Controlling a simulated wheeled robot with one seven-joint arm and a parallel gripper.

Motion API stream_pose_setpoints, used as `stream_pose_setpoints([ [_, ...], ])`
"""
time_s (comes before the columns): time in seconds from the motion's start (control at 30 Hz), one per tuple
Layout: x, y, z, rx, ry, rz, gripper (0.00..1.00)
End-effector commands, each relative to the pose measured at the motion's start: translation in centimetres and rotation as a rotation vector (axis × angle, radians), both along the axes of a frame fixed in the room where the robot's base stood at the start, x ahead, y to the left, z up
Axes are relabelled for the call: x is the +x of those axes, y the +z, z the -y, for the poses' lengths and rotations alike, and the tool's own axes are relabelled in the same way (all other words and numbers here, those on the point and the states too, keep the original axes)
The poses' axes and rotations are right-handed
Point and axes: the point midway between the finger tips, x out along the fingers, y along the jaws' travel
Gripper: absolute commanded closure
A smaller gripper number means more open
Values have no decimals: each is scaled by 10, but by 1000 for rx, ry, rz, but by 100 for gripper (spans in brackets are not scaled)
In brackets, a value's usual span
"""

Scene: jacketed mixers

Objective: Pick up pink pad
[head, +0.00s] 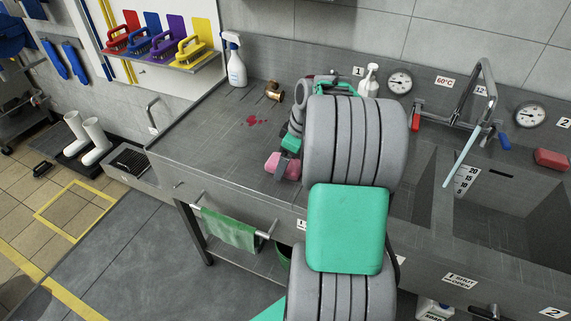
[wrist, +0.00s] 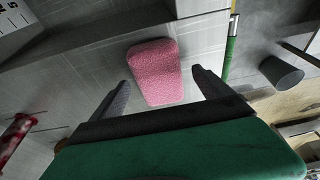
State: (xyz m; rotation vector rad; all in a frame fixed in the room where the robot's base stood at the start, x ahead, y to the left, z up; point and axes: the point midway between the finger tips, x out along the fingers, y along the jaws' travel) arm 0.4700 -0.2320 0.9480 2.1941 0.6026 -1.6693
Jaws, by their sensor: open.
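The pink pad (head: 279,163) lies on the grey counter near its front edge, to the left of my arm. In the wrist view the textured pink pad (wrist: 155,72) sits flat, ahead of and between my two dark fingers. My gripper (wrist: 161,80) is open and empty, with a finger to each side of the pad and a gap on both sides. In the head view my gripper (head: 288,152) shows only in part, close to the pad; my arm hides the rest. I cannot tell the remaining height above the pad.
A green towel (head: 230,228) hangs on the front rail. A sink with a tap (head: 466,95) lies right. The counter left of the pad is clear.

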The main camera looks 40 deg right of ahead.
Motion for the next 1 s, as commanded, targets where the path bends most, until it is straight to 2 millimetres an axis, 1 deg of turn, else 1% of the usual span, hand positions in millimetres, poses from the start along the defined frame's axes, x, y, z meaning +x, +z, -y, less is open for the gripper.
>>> stream_pose_setpoints([
  [0.03, 2, -6, -1, 0, 0, 0, 11],
  [0.1, 3, -11, -1, -1, -1, 0, 11],
  [0.3, 3, -12, -1, -2, -3, 1, 11],
  [1.0, 3, -12, -1, -2, -3, 1, 68],
])
